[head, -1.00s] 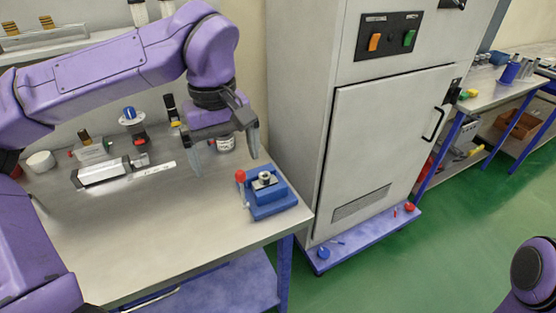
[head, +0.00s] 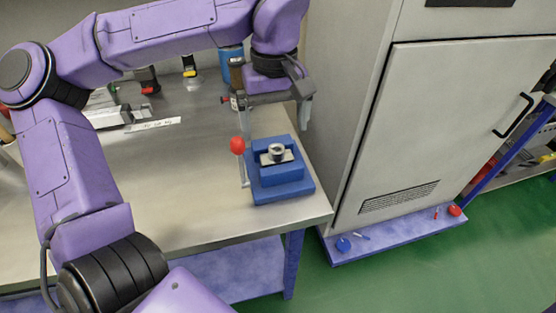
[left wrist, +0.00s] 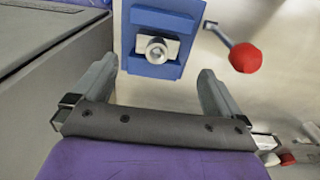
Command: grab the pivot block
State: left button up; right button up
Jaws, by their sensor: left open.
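The pivot block appears to be the small silver metal piece with a round bored boss (head: 277,153), seated in a blue clamping fixture (head: 287,192) near the table's right corner. A lever with a red ball (head: 238,145) stands at the fixture's left side. My left gripper (head: 272,122) is open and empty, with its fingers behind and above the fixture. In the left wrist view the metal block (left wrist: 157,49) and blue fixture (left wrist: 160,19) lie ahead, between the lines of the two open fingers (left wrist: 158,76). The red ball (left wrist: 245,58) is beyond the right finger. My right gripper is out of view.
The steel table (head: 185,190) is clear left of the fixture. A printed label strip (head: 153,125), a blue cylinder (head: 231,60) and small parts stand toward the back. A tall grey cabinet (head: 400,130) rises close to the table's right side.

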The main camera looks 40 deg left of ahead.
aim_at(277, 155)
pick_arm(q)
jog(key=f, duration=0.9)
jog(key=shift+w+f, duration=0.3)
jog(key=shift+w, duration=0.05)
jog(key=shift+s+r, duration=0.1)
jog(key=c, duration=1.2)
